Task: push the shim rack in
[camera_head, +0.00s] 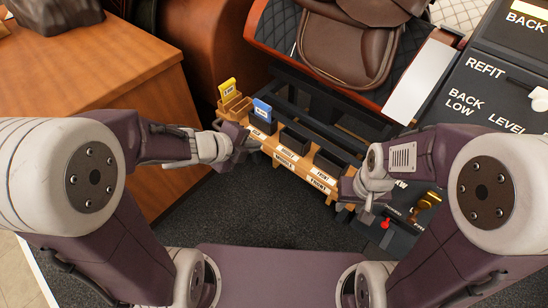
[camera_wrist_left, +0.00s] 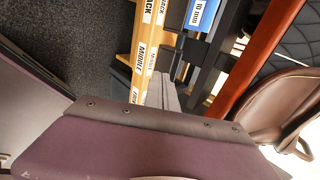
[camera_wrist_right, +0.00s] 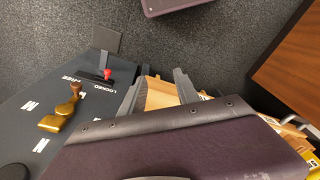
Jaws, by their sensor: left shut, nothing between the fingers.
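The wooden shim rack (camera_head: 285,154) runs diagonally along the front of the dark frame in the head view, with white labels including MIDDLE and FRONT. A blue shim (camera_head: 262,109) marked 10 mm stands in it, also seen in the left wrist view (camera_wrist_left: 201,14). My left gripper (camera_head: 250,142) is shut and empty at the rack's front face, near its left part. Whether it touches is unclear. My right gripper (camera_head: 350,190) is by the rack's right end. In the right wrist view its fingers (camera_wrist_right: 160,82) are apart, with wood (camera_wrist_right: 160,94) showing between them.
A yellow shim (camera_head: 227,88) stands in a wooden holder left of the rack. A wooden cabinet (camera_head: 105,75) is at left. The brown saddle (camera_head: 345,45) is behind. A dark panel (camera_head: 480,100) with a red-knobbed lever (camera_head: 385,223) and a brass handle (camera_head: 428,200) is at right.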

